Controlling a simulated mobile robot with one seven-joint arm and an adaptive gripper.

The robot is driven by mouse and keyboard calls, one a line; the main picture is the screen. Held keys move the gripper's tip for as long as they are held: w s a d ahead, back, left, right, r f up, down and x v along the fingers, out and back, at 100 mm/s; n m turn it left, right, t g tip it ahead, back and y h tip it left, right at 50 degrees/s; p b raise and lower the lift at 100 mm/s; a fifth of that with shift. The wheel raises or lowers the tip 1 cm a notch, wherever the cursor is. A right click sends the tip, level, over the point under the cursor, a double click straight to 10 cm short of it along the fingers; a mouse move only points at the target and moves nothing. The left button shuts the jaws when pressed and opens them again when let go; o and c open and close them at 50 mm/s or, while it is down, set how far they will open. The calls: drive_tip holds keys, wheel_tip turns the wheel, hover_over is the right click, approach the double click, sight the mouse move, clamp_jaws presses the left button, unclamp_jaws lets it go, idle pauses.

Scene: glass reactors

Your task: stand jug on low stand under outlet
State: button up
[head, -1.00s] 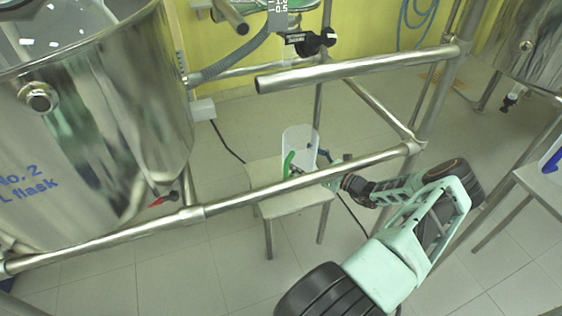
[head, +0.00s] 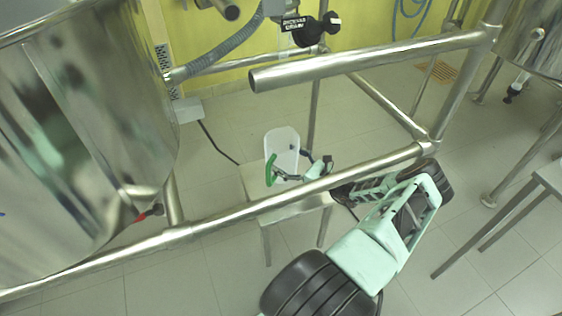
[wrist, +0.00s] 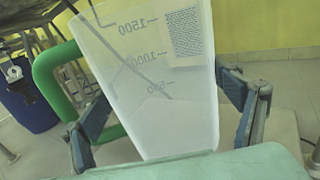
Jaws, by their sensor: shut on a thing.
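The jug (head: 282,143) is translucent white with a green handle (head: 270,169). It looks upright over the top of the low metal stand (head: 255,178). I cannot tell whether its base touches the stand. My gripper (head: 300,172) is shut on the jug, reaching in from the right under the rail. In the wrist view the jug (wrist: 160,85) shows volume marks and sits between both fingers of my gripper (wrist: 165,122), with its handle (wrist: 50,80) at left. A black valve (head: 312,29), perhaps the outlet, hangs higher at the top of the head view.
A large steel vessel (head: 90,130) fills the left. A metal table (head: 545,180) stands at right. A cable (head: 220,143) lies on the floor.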

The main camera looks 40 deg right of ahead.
drive_tip(key=shift+f, duration=1)
drive_tip(key=shift+f+b, duration=0.25)
drive_tip(key=shift+b, duration=0.1)
drive_tip(key=o, duration=1.3)
drive_tip(key=shift+s, duration=0.1)
drive_tip(key=shift+c, duration=0.2)
drive_tip(key=shift+r, duration=0.2)
drive_tip(key=shift+s+r+p, duration=0.1)
drive_tip(key=shift+p, duration=0.25)
drive_tip(key=p+v, duration=0.1)
drive_tip(key=v, duration=1)
drive_tip(key=shift+s+d, duration=0.15)
drive_tip(key=shift+s, duration=0.2)
